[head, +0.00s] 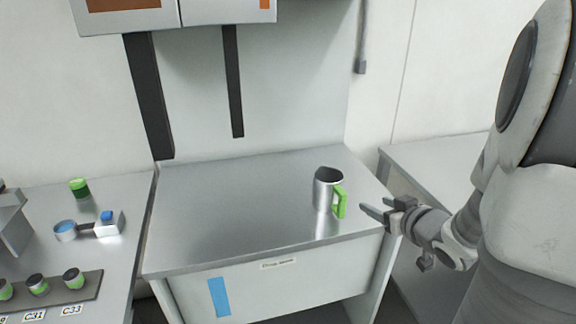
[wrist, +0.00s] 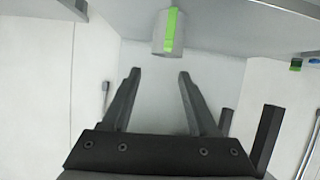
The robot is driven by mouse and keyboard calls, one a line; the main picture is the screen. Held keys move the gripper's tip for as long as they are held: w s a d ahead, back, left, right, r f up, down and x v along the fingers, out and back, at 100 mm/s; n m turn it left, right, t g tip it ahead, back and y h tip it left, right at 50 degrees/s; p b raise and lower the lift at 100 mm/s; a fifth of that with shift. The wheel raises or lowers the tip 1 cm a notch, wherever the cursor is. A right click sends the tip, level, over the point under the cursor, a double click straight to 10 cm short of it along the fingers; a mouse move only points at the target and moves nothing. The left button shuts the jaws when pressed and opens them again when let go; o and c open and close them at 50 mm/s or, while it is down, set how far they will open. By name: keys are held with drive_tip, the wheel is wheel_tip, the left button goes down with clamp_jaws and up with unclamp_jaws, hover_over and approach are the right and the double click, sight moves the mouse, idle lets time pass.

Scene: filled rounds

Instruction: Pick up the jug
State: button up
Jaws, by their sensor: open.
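The jug (head: 325,190) is a grey metal cylinder with a dark open top and a green handle. It stands upright near the right end of the metal table (head: 220,215), its handle turned to the right and front, toward my gripper. My gripper (head: 366,212) is open and empty, just right of the handle and apart from it. In the wrist view the jug (wrist: 159,45) is at the top, with its green handle facing the camera. The open fingers (wrist: 160,75) point toward it, with nothing between them.
On the left bench stand a green-topped container (head: 79,188), a blue-and-silver device (head: 92,228) and a rack (head: 50,292) with several jars. Another bench (head: 440,170) stands at the right behind my arm. The table left of the jug is clear. Dark uprights (head: 148,95) rise behind it.

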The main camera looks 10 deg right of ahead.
drive_tip(key=y+b, duration=0.1)
drive_tip(key=b, duration=0.1)
approach(345, 195)
drive_tip(key=x, duration=0.6)
drive_tip(key=shift+w+a+f, duration=0.2)
drive_tip(key=shift+w+a, duration=0.05)
drive_tip(key=shift+a, duration=0.1)
drive_tip(key=shift+d+x, duration=0.15)
drive_tip(key=shift+x, duration=1.25)
drive_tip(key=shift+d+x, duration=0.1)
drive_tip(key=shift+x, duration=1.3)
clamp_jaws()
drive_tip(key=shift+d, duration=0.1)
